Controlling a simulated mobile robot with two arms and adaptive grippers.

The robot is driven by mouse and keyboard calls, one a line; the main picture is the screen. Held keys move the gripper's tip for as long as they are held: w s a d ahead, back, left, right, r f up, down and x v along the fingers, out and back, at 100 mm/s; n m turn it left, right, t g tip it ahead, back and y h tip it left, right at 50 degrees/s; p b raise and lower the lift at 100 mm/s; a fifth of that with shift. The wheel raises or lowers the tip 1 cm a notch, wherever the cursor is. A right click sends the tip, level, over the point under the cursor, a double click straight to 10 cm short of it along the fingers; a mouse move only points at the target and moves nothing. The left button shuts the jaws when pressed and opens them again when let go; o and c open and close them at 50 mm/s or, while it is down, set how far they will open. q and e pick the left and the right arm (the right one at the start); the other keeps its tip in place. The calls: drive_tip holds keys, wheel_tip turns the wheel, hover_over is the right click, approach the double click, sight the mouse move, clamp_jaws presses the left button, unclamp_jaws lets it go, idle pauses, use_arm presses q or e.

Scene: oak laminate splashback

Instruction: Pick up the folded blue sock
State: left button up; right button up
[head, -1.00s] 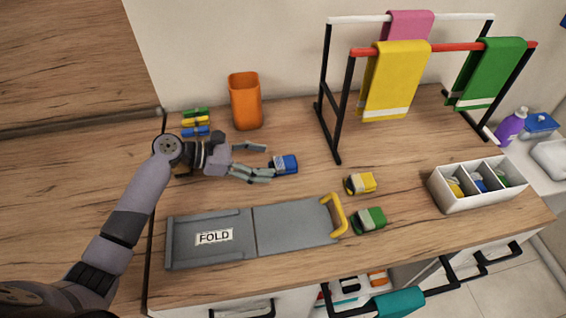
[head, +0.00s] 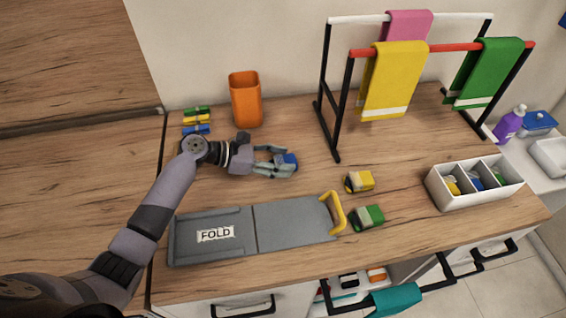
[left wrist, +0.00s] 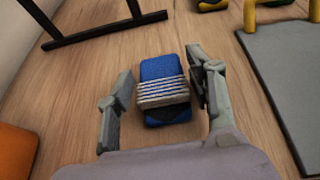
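The folded blue sock (head: 290,159) lies on the wooden counter, left of the yellow folded sock. In the left wrist view the blue sock (left wrist: 163,72) has a white and blue striped band and lies between the two fingers. My left gripper (head: 283,162) is open around it, one finger on each side. In the left wrist view the right finger of the gripper (left wrist: 160,95) is close beside the sock, and the left finger stands a little apart from it. The sock's near end is partly in shadow. My right gripper is not in view.
A yellow folded sock (head: 359,181) and a green one (head: 367,217) lie to the right. A grey folding board (head: 290,228) is in front, an orange cup (head: 245,100) behind. A drying rack (head: 333,120) stands back right, near a white divided box (head: 445,197).

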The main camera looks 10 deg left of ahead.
use_arm(q)
drive_tip(key=c, duration=0.5)
